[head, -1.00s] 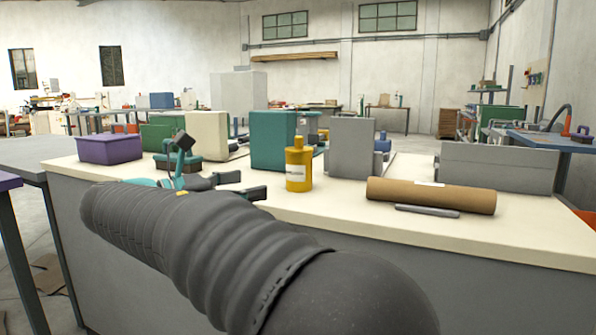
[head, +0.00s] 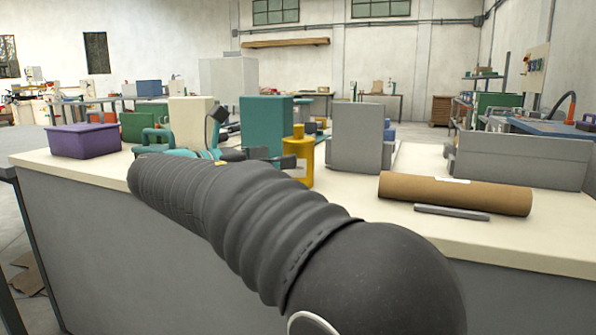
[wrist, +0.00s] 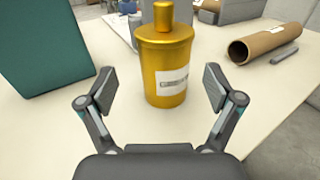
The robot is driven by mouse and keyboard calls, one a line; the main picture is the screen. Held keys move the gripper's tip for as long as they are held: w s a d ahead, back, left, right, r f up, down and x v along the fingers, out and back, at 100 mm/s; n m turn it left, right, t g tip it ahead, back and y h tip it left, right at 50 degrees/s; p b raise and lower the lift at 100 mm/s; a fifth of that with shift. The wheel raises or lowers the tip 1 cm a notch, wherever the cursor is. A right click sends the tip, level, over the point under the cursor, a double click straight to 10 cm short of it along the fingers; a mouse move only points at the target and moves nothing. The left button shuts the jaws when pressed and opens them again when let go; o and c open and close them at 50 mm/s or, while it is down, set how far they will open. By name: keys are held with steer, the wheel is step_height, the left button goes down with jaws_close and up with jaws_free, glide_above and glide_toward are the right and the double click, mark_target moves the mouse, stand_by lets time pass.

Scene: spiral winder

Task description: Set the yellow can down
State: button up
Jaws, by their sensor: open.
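The yellow can (head: 301,158) stands upright on the cream worktop, with a narrower yellow cap and a white label. In the wrist view the can (wrist: 166,65) sits beyond and between the open fingers of my gripper (wrist: 159,90), with a gap to each finger. In the head view my gripper (head: 268,157) is by the can's left side, and my dark arm hides part of it and the can's lower left. The can's base rests on the worktop in the wrist view.
A teal block (head: 266,124) and a grey block (head: 356,138) stand either side of the can. A brown cardboard tube (head: 455,193) and a grey bar (head: 452,213) lie to the right. A purple bin (head: 84,141) is at the left. Bare worktop (wrist: 160,128) shows around the can.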

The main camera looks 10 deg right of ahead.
mark_target(299, 152)
steer(key=shift+s+b+x, duration=0.15)
steer(key=shift+b+x, duration=0.1)
steer(key=shift+x, duration=1.2)
steer(key=shift+s+b+x, duration=0.15)
steer(key=shift+b+x, duration=0.05)
steer(key=shift+x, duration=1.25)
steer(key=c, duration=1.5)
